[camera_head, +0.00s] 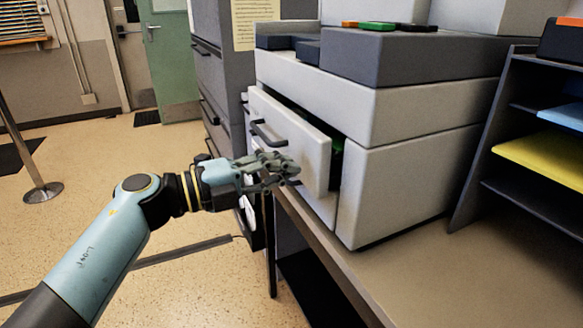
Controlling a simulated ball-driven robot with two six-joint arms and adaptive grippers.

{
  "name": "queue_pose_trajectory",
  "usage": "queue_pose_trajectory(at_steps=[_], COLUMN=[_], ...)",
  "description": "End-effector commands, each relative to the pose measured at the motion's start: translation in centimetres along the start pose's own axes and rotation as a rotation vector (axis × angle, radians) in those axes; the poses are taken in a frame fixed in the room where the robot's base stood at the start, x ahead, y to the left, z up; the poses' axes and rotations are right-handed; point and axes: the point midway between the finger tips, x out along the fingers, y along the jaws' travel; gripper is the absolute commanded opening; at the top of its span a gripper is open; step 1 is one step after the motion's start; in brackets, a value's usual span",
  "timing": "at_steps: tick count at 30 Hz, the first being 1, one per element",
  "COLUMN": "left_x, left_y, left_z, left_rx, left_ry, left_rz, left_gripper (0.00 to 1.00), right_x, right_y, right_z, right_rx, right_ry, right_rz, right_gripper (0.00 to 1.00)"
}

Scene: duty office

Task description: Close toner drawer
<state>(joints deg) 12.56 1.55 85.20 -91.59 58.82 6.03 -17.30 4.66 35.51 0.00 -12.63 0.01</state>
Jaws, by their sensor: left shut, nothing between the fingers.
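The toner drawer (311,150) has a light grey front and sticks out of the left side of a grey printer (408,190). A dark gap shows behind its right edge, with something green inside. A dark handle (264,133) is on the left part of the drawer front. My left gripper (293,171) is shut and empty. Its fingertips are in front of the lower part of the drawer front; I cannot tell whether they touch it. My right gripper is not in view.
The printer stands on a tan counter (459,272) with a bare area at the front right. A dark paper rack (520,200) stands at right. A grey filing cabinet (208,85) is behind. The speckled floor at left is mostly open, with a metal post (43,191).

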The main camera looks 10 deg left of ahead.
Motion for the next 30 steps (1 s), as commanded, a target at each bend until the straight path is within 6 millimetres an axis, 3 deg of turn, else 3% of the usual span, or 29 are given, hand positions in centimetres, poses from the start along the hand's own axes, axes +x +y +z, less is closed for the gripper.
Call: queue_pose_trajectory(at_steps=[6,17,25,30], left_x=[1.7,1.9,5.8,6.4], left_y=[0.1,0.0,-0.1,-0.1], left_z=[0.0,0.0,0.1,0.0], left_rx=[0.000,0.000,-0.001,0.002], left_ry=[0.000,-0.001,-0.002,-0.001], left_rz=[0.000,0.000,-0.003,-0.001], left_gripper=[0.00,0.00,0.00,0.00], right_x=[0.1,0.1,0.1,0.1], right_y=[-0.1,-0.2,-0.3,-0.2], right_z=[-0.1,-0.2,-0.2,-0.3], right_rx=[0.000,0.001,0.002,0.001], right_ry=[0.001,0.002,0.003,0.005], right_rz=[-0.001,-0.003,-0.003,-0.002], right_gripper=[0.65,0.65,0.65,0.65])
